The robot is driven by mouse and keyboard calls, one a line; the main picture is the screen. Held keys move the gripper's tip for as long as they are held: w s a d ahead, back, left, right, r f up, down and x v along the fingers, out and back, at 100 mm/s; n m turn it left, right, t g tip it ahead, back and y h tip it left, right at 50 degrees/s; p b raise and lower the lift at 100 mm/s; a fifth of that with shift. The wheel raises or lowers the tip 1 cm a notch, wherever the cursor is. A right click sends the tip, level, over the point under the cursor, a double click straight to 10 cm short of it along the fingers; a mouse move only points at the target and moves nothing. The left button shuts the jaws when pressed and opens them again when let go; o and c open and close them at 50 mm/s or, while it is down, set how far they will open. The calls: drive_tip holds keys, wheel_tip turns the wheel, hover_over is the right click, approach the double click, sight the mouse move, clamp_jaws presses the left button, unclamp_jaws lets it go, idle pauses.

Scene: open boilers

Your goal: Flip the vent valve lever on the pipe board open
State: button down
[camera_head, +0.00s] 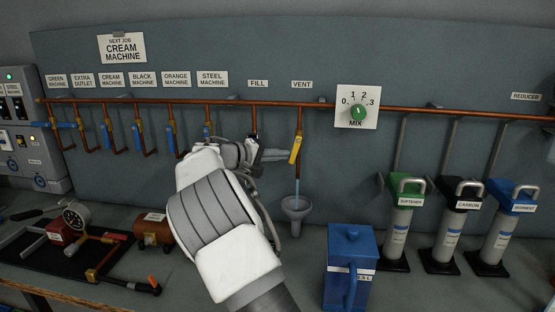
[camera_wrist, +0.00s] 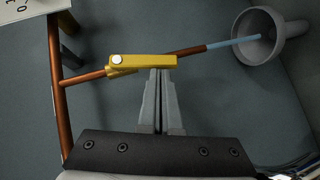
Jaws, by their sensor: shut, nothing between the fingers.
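The vent valve's yellow lever (camera_head: 296,149) hangs on the copper drop pipe under the VENT sign (camera_head: 302,84). It points down, nearly along the pipe, tilted a little to the left. In the wrist view the lever (camera_wrist: 145,61) lies almost in line with the pipe, its pivot at the left end. A light-blue stream (camera_head: 297,186) runs from the pipe's end into a grey funnel (camera_head: 296,205). My gripper (camera_head: 286,154) is shut and empty, just left of the lever. In the wrist view its fingertips (camera_wrist: 160,72) meet the lever's edge near the free end; contact is hard to tell.
The FILL pipe (camera_head: 254,120) drops close behind my wrist. A MIX dial (camera_head: 358,113) is on the board to the right. Several labelled canisters stand farther right.

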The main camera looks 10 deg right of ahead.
drive_tip(key=shift+s+d+f+b, duration=0.1)
drive_tip(key=shift+d+f+b, duration=0.25)
drive_tip(key=shift+b, duration=0.1)
drive_tip(key=shift+a, duration=0.1)
idle(0.4)
drive_tip(key=v, duration=1.7)
drive_tip(key=shift+a, duration=0.15)
drive_tip(key=shift+r, duration=0.1)
